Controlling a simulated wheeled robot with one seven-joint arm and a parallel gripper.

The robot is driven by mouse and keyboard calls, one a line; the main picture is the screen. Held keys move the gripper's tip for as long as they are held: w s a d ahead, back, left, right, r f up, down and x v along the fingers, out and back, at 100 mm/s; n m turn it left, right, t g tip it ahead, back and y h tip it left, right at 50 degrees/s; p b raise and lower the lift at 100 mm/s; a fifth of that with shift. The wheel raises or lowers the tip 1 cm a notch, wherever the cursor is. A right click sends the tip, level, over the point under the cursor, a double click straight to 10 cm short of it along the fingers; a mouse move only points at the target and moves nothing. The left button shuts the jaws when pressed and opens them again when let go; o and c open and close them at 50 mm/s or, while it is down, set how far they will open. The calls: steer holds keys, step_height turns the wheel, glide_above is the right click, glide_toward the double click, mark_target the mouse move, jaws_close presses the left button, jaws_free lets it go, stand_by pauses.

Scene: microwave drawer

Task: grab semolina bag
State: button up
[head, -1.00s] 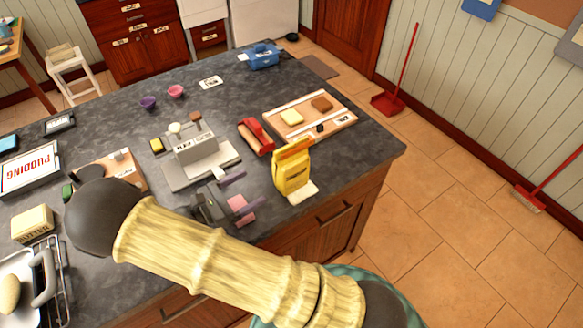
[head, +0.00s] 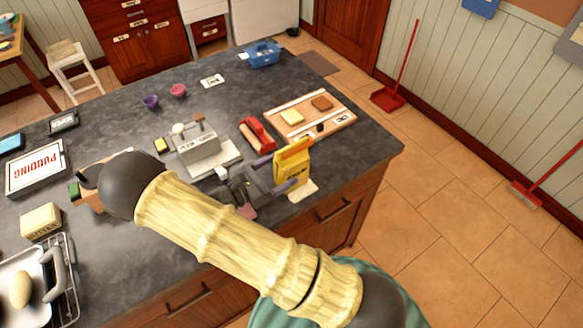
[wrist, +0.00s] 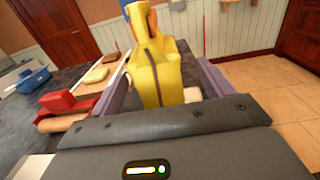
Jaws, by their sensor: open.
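The semolina bag is a yellow bag (head: 290,167) with an orange top, standing upright near the counter's right front edge. My gripper (head: 277,172) is open at the bag, with one purple finger on its far left side and the other across its lower left. In the wrist view the bag (wrist: 158,75) stands between my two spread fingers (wrist: 163,88). Dark gaps show beside it, and I cannot tell whether either finger touches it. The bag's lower part is hidden behind my gripper's body in the wrist view.
A red-ended roll (head: 257,134) and a wooden board (head: 335,104) with bread-like pieces lie behind the bag. A grey stand (head: 200,150) is to the left. A pale cloth-like item (head: 303,191) lies at the bag's base, near the counter edge.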

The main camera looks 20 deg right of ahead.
mark_target(291, 145)
steer(key=x, duration=0.1)
steer(key=p+x, duration=0.2)
steer(key=x, duration=0.1)
steer(key=shift+w+a+r, duration=0.1)
steer(key=shift+r, duration=0.2)
steer(key=shift+w+d+f, duration=0.15)
steer(key=shift+d, duration=0.3)
steer(key=shift+c, duration=0.2)
steer(key=c, duration=1.4)
step_height(291, 145, up, 10)
steer(key=shift+r+b, duration=0.1)
steer(key=shift+b, duration=0.9)
